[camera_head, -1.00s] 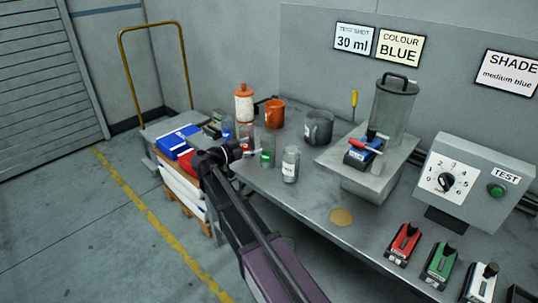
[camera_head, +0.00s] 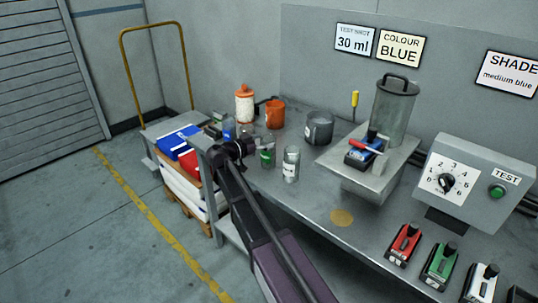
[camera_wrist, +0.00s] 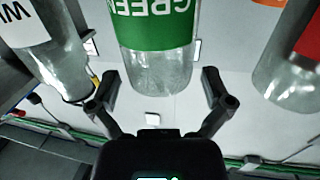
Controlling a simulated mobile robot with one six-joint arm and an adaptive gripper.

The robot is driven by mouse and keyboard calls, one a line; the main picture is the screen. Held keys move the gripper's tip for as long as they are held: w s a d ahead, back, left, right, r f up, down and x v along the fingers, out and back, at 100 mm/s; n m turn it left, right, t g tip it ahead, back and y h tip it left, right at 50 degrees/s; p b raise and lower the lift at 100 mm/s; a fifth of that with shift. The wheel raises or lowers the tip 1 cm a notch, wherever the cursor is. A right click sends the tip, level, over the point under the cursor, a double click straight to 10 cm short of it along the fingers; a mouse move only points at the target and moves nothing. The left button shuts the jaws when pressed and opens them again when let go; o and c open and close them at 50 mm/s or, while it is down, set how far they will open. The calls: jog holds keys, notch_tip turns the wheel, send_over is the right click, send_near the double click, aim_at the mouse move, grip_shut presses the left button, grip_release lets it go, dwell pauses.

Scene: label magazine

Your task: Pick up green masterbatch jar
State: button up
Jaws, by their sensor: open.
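The green masterbatch jar (camera_head: 267,157) is a clear jar with a green label, standing on the bench. In the wrist view the jar (camera_wrist: 155,72) appears upside down, its label reading GREEN. My gripper (camera_wrist: 161,80) is open, with one finger on each side of the jar's lower part in the picture. Gaps show beside the jar, and I cannot tell how far it reaches between the fingers. In the head view my gripper (camera_head: 254,147) is right at the jar, partly covering it.
A white-labelled jar (camera_head: 291,165) stands close to the right of the green one and shows at left in the wrist view (camera_wrist: 55,55). A red-labelled jar (camera_wrist: 290,75) is on the other side. A grey jug (camera_head: 319,128) and orange jug (camera_head: 275,115) stand behind.

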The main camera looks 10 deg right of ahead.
jog(key=shift+w+d, duration=0.3)
jog(key=shift+d, duration=0.35)
jog(key=shift+c, duration=0.2)
jog(key=c, duration=1.1)
jog(key=s+r+p, duration=0.2)
jog(key=s, duration=0.6)
jog(key=s+a+r+p, duration=0.1)
jog(key=s+r+p, duration=0.2)
jog(key=s, duration=0.5)
jog(key=shift+a, duration=0.3)
